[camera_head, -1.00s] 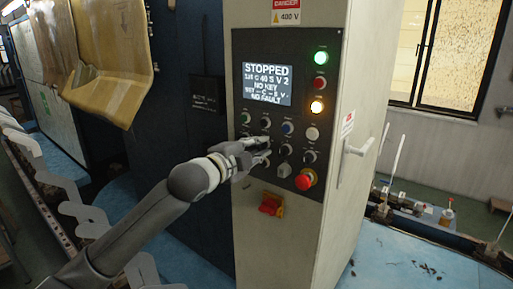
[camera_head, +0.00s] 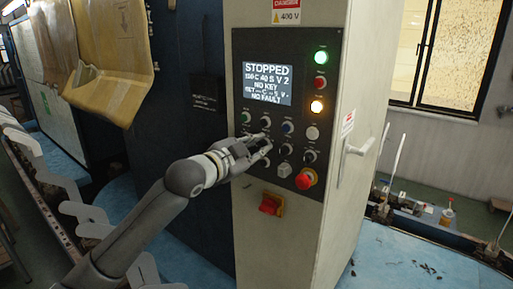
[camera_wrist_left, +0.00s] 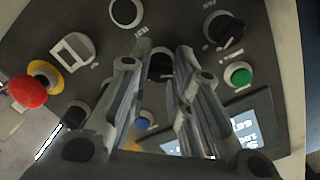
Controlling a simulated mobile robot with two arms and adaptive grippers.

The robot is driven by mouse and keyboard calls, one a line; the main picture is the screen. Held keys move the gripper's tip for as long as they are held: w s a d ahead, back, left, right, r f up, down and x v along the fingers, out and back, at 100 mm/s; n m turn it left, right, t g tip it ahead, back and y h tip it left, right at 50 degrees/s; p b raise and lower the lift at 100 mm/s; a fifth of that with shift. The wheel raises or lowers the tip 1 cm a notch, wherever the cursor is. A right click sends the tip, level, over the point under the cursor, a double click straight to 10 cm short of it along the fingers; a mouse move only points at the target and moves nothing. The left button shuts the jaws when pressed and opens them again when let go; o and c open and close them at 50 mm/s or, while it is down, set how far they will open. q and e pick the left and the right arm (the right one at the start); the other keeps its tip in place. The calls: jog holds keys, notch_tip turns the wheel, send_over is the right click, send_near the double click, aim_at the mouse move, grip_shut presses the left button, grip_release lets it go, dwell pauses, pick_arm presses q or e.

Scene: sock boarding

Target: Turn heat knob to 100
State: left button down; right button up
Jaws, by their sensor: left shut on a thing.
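The control panel (camera_head: 284,112) stands on a pale cabinet, with rows of knobs and buttons below a display (camera_head: 267,84). The display reads STOPPED, a first number that looks like 150 C, then NO KEY and NO FAULT; the small text is blurred. My left gripper (camera_head: 263,146) is at the knob rows and is shut on a black knob (camera_wrist_left: 160,67). In the left wrist view the knob sits between the fingertips (camera_wrist_left: 161,54). The gripper hides the knob in the head view. The knob's label and pointer are not readable.
A red emergency stop button (camera_head: 306,178) sticks out at the lower right of the panel. A red rotary switch (camera_head: 271,204) is below it to the left. Other knobs surround the gripper closely.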

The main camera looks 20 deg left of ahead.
dwell(0.3)
pick_arm(q)
jog(key=c, duration=1.3)
grip_release()
jog(key=f+v, duration=0.1)
jog(key=v, duration=1.1)
jog(key=shift+r, duration=0.4)
